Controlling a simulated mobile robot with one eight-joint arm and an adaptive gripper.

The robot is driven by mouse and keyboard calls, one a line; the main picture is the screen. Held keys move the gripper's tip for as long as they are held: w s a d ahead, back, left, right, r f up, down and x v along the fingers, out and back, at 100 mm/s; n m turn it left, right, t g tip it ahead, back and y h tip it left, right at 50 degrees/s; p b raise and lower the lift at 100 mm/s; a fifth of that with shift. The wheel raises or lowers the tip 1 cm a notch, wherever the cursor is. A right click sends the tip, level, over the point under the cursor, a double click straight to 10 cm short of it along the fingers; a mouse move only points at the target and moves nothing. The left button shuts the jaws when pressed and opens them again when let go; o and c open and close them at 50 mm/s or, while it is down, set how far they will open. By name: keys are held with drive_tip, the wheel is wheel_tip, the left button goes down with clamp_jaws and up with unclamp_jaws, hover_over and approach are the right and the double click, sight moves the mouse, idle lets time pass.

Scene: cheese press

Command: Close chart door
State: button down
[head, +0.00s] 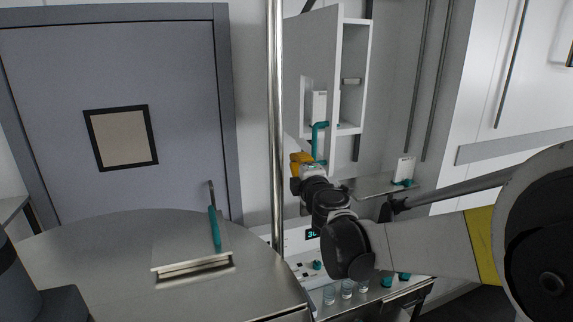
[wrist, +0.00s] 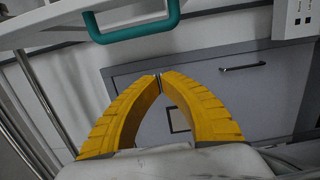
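The white chart door (head: 308,62) stands open, swung out to the left of its shallow wall cabinet (head: 352,75), whose shelves show. Its teal handle (head: 317,142) is near the door's lower edge. My gripper (head: 297,160), with yellow fingers, is just below and left of the handle in the head view. In the wrist view the fingertips (wrist: 160,76) nearly meet, with nothing seen between them. The handle (wrist: 135,31) is above the fingertips there, apart from them, on the white panel (wrist: 50,20).
A steel pole (head: 276,120) stands left of the door. A round metal vessel lid (head: 120,255) is at front left. A small shelf (head: 375,186) is right of my gripper. Below is a counter with glass jars (head: 347,289). A grey wall door (head: 180,90) is behind.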

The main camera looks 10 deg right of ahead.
drive_tip(key=w+d+p, duration=0.1)
drive_tip(key=w+d, duration=0.2)
drive_tip(key=shift+w+d+p, duration=0.3)
drive_tip(key=shift+w, duration=0.05)
drive_tip(key=shift+d, duration=0.15)
